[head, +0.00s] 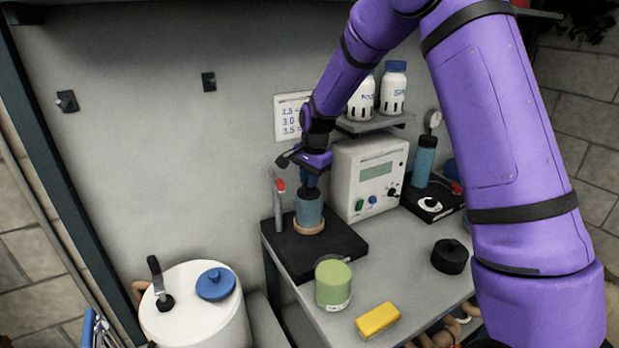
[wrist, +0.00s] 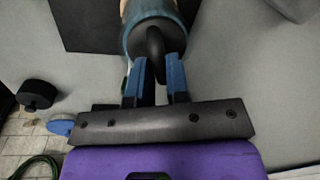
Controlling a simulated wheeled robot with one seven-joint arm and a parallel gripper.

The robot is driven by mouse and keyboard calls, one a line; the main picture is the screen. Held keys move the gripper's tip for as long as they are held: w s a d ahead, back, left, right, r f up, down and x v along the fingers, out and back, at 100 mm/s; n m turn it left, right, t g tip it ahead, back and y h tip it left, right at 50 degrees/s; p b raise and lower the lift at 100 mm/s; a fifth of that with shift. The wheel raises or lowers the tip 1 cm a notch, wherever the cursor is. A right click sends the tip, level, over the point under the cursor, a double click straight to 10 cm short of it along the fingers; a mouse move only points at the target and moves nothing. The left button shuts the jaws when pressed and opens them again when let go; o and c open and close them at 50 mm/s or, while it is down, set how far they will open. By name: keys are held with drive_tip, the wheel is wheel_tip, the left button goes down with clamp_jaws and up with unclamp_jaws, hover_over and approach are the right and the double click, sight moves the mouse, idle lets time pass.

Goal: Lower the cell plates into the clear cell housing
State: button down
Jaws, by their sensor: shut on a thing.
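The clear cell housing (head: 309,213) is a bluish see-through cylinder standing upright on a tan ring on a black base. My gripper (head: 312,178) is right above it, pointing down. In the wrist view my gripper (wrist: 161,75) has its two blue fingers closed on the black handle (wrist: 154,46) of the cell plates. A dark top shows at the housing's mouth in the head view. The housing (wrist: 131,42) is just beyond the fingertips in the wrist view. The plates themselves are hidden, so I cannot tell how deep they sit.
A red-tipped upright lever (head: 279,200) stands close left of the housing. A white control box (head: 368,175) is close on the right. A green jar (head: 333,286), yellow sponge (head: 377,320) and black cap (head: 450,257) lie in front. A white tank (head: 205,320) stands lower left.

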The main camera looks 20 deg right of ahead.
drive_tip(key=shift+f, duration=0.25)
idle(0.5)
drive_tip(key=c, duration=1)
unclamp_jaws()
drive_tip(key=r, duration=0.7)
drive_tip(key=s+d+r, duration=0.1)
drive_tip(key=r, duration=0.2)
drive_tip(key=shift+s+r, duration=0.1)
drive_tip(key=shift+r, duration=0.25)
